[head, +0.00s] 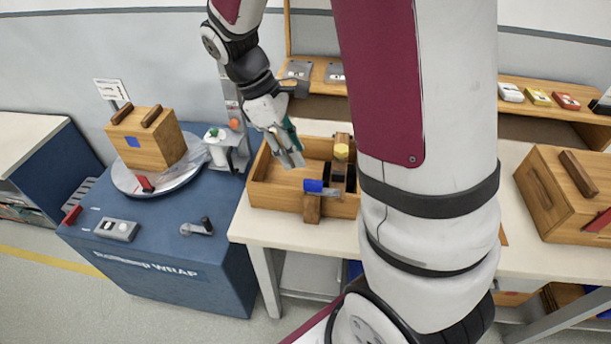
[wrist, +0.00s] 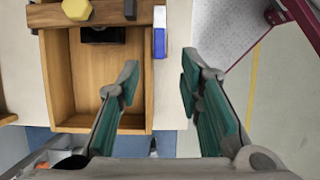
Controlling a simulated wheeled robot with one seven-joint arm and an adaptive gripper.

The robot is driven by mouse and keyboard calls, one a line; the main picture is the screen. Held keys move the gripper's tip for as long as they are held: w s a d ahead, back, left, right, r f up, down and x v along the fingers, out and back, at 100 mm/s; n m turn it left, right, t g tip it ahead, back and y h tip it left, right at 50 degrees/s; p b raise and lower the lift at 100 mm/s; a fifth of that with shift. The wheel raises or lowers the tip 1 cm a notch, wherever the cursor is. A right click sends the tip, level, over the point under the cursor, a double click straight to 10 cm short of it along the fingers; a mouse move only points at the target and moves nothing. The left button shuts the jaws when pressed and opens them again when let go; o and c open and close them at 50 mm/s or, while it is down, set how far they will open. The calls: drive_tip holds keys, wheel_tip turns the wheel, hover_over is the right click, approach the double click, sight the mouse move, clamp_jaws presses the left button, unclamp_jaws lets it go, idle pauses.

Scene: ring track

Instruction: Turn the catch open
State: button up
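A wooden tray (head: 270,197) stands on the white bench; it also shows in the wrist view (wrist: 52,80). A small lever with a blue end (head: 313,186) sits at its front wall, above a wooden block, and looks like the catch. In the wrist view the blue-and-white lever (wrist: 159,38) lies along the outside of the wall. A yellow six-sided knob (head: 341,151) is on a wooden bar across the tray; it also shows in the wrist view (wrist: 77,9). My gripper (head: 291,160) is open and empty (wrist: 157,75), above the tray, apart from the lever.
A blue wrapping station (head: 150,240) with a wooden box (head: 147,140) on a round plate stands at left. Another wooden box (head: 560,205) is at right. A shelf (head: 525,110) runs behind. My arm hides part of the bench.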

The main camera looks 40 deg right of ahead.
sight(312, 181)
drive_tip(key=x, duration=0.9)
drive_tip(key=shift+s+d+f, duration=0.1)
drive_tip(key=shift+d, duration=0.05)
clamp_jaws()
